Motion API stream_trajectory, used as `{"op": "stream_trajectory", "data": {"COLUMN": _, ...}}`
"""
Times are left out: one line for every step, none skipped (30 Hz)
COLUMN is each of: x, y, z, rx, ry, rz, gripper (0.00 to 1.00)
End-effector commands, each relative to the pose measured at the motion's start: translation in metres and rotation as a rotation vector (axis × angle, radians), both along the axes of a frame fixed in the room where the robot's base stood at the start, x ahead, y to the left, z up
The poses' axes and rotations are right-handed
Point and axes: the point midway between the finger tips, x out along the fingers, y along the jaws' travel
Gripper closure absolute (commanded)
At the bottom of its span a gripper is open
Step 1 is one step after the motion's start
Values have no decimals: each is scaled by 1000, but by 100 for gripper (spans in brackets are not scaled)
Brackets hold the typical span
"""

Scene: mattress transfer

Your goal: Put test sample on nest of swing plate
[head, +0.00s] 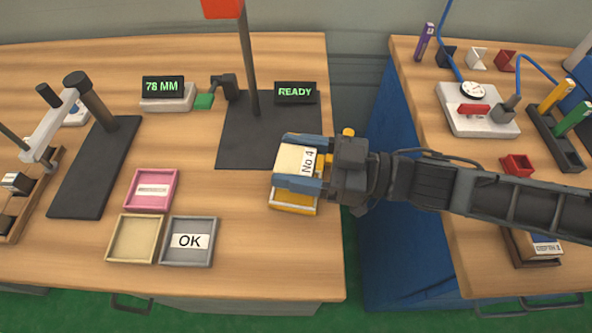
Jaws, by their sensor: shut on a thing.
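The test sample (290,160) is a cream block with a white label reading "No 4". My gripper (297,163) comes in from the right, and its blue fingers are shut on the sample from the far and near sides. Under the sample is a yellow piece with a pale edge (292,207), which looks like the swing plate. The sample and fingers hide most of it, including any nest. I cannot tell whether the sample rests on it or hangs just above it. A yellow knob (348,132) shows behind my gripper.
A black base (240,150) with a post and a "READY" display (295,93) stands just behind. Pink (151,190), cream (135,238) and grey "OK" (189,241) trays lie to the left. A gap separates the right table. The front middle is clear.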

Motion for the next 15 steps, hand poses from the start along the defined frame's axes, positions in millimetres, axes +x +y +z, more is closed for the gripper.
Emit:
{"op": "stream_trajectory", "data": {"x": 0, "y": 0, "z": -5, "rx": 0, "ry": 1, "rz": 0, "gripper": 62}}
{"op": "stream_trajectory", "data": {"x": 0, "y": 0, "z": -9, "rx": 0, "ry": 1, "rz": 0, "gripper": 62}}
{"op": "stream_trajectory", "data": {"x": 0, "y": 0, "z": -15, "rx": -1, "ry": 2, "rz": 0, "gripper": 62}}
{"op": "stream_trajectory", "data": {"x": -1, "y": 0, "z": -20, "rx": 0, "ry": 3, "rz": 0, "gripper": 62}}
{"op": "stream_trajectory", "data": {"x": -1, "y": 1, "z": -24, "rx": 0, "ry": 3, "rz": 0, "gripper": 62}}
{"op": "stream_trajectory", "data": {"x": -1, "y": 1, "z": -30, "rx": -1, "ry": 2, "rz": 1, "gripper": 62}}
{"op": "stream_trajectory", "data": {"x": -1, "y": 1, "z": -33, "rx": -1, "ry": 1, "rz": 2, "gripper": 62}}
{"op": "stream_trajectory", "data": {"x": -1, "y": 0, "z": -35, "rx": -1, "ry": 1, "rz": 2, "gripper": 62}}
{"op": "stream_trajectory", "data": {"x": -1, "y": 0, "z": -37, "rx": -1, "ry": 0, "rz": 1, "gripper": 62}}
{"op": "stream_trajectory", "data": {"x": -1, "y": 0, "z": -37, "rx": -1, "ry": 0, "rz": 2, "gripper": 62}}
{"op": "stream_trajectory", "data": {"x": -1, "y": 0, "z": -37, "rx": -1, "ry": -1, "rz": 2, "gripper": 62}}
{"op": "stream_trajectory", "data": {"x": -1, "y": 0, "z": -36, "rx": -1, "ry": -1, "rz": 2, "gripper": 62}}
{"op": "stream_trajectory", "data": {"x": -1, "y": 0, "z": -36, "rx": -1, "ry": -1, "rz": 2, "gripper": 62}}
{"op": "stream_trajectory", "data": {"x": -1, "y": 0, "z": -36, "rx": -1, "ry": -1, "rz": 2, "gripper": 62}}
{"op": "stream_trajectory", "data": {"x": -1, "y": 0, "z": -36, "rx": -1, "ry": 0, "rz": 2, "gripper": 62}}
